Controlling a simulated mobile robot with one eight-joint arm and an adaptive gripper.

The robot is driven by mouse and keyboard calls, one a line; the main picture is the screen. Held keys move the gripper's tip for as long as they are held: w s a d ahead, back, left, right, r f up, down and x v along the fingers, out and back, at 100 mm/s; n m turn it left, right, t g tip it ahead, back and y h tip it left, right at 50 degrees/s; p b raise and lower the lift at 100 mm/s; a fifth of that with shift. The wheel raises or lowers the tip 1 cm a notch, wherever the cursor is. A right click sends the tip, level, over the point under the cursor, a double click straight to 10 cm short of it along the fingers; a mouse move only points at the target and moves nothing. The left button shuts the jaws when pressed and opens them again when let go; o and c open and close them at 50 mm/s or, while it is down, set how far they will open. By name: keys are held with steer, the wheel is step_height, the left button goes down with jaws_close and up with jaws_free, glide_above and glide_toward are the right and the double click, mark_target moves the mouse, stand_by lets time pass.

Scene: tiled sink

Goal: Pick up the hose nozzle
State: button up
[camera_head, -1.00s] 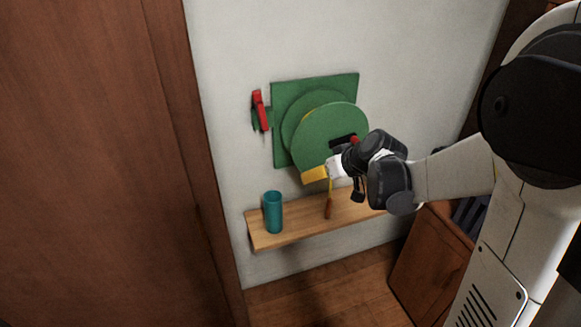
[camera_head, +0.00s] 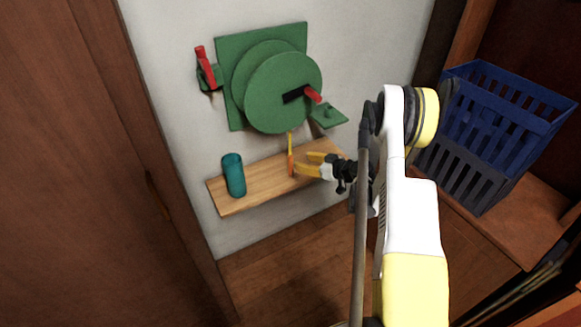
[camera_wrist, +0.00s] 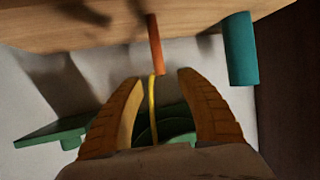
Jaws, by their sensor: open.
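The hose nozzle (camera_head: 291,166) is a slim orange piece at the lower end of a thin yellow hose (camera_head: 290,141). It hangs below the green reel (camera_head: 283,92), in front of the wooden shelf. My gripper (camera_head: 306,164) is open and empty, with its yellow fingers pointing left at the nozzle. In the wrist view the nozzle (camera_wrist: 155,45) shows just beyond the fingertips (camera_wrist: 160,76). The yellow hose (camera_wrist: 153,103) shows in the gap between the fingers. I cannot tell whether a finger touches the nozzle.
A teal cup (camera_head: 233,175) stands on the left of the wooden shelf (camera_head: 250,195). A red-handled tap (camera_head: 205,68) is on the wall at the reel's left. A green bracket (camera_head: 329,116) juts out at right. A blue crate (camera_head: 505,120) stands far right.

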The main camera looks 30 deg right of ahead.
mark_target(290, 158)
steer(key=b+x, duration=0.3)
steer(key=x, duration=0.5)
steer(key=shift+f+b, duration=0.25)
steer(key=shift+b, duration=0.15)
steer(key=shift+r, duration=0.1)
steer(key=shift+c, duration=0.5)
jaws_close()
